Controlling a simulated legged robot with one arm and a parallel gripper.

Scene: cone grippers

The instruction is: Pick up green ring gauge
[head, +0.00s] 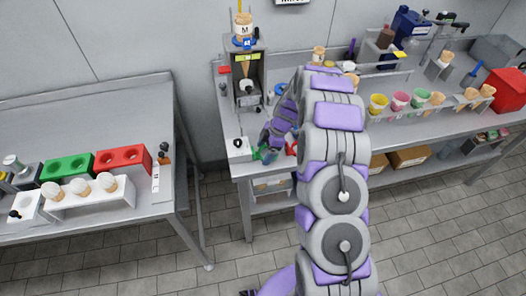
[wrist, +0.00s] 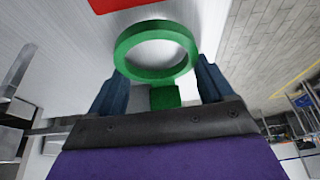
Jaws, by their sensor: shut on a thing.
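The green ring gauge (wrist: 157,73) fills the middle of the wrist view, with its round hole and a short green block handle (wrist: 165,97) facing me. My gripper (wrist: 161,80) is shut on it, with one dark blue finger on each side of the handle. In the head view my gripper (head: 266,152) is at the left front corner of the right bench. There the ring is too small and covered to make out clearly.
The right bench (head: 300,170) holds a dispenser stand (head: 245,70), several coloured cones in a rack and a red box (head: 506,90). A red item (wrist: 115,4) lies beyond the ring. The left bench (head: 100,110) holds green and red holders. Tiled floor separates the benches.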

